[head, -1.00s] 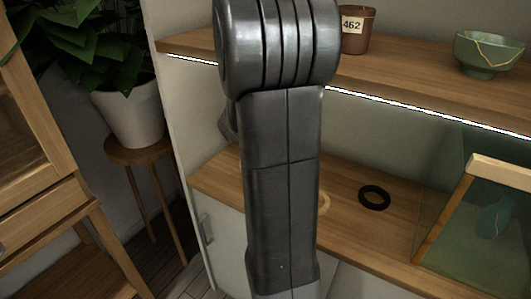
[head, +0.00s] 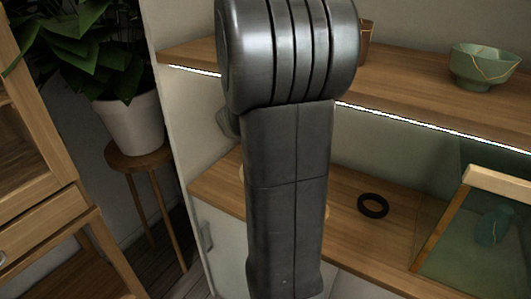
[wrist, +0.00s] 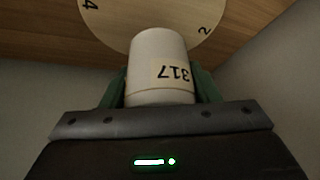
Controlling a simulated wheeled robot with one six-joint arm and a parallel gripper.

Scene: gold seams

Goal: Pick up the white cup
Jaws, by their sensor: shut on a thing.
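The white cup (wrist: 157,58) shows in the wrist view, with a cream label reading 317 that appears upside down. My gripper (wrist: 160,88) is shut on the cup, its green fingers on either side of it. Behind the cup is a wooden surface with a pale round disc (wrist: 203,22) carrying numerals. I cannot tell whether the cup touches that surface. In the head view my arm covers the middle, and the gripper and cup are hidden.
In the head view, a green bowl with gold seams (head: 484,66) and a partly hidden brown cup (head: 366,44) stand on the upper shelf (head: 420,88). A black ring (head: 373,205) lies on the lower shelf (head: 345,185) beside a glass case (head: 470,182). A potted plant (head: 130,122) stands left.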

